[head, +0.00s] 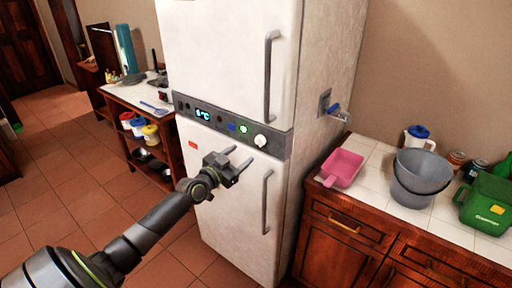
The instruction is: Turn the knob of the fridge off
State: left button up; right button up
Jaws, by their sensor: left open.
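The white fridge (225,215) stands in the middle of the head view. A dark control strip (185,106) runs between its two doors, with a lit display (203,114), a blue button and a glowing green light (243,129). The round white knob (261,141) sits at the right part of this strip. My left gripper (239,160) is open and empty, in front of the lower door, a little below and left of the knob. It appears apart from the knob. My right gripper is not in view.
Vertical handles stand out on the upper door (269,76) and lower door (267,203). A wooden shelf (122,109) stands left.

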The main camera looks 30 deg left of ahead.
aim_at(257, 143)
pick_arm(q)
jog(key=w, duration=0.3)
jog(key=w+b, duration=0.1)
jog(key=w, duration=0.2)
jog(key=w+b, duration=0.1)
jog(key=w, duration=0.2)
jog(key=shift+d, duration=0.35)
jog(key=shift+c, duration=0.4)
jog(key=c, duration=0.9)
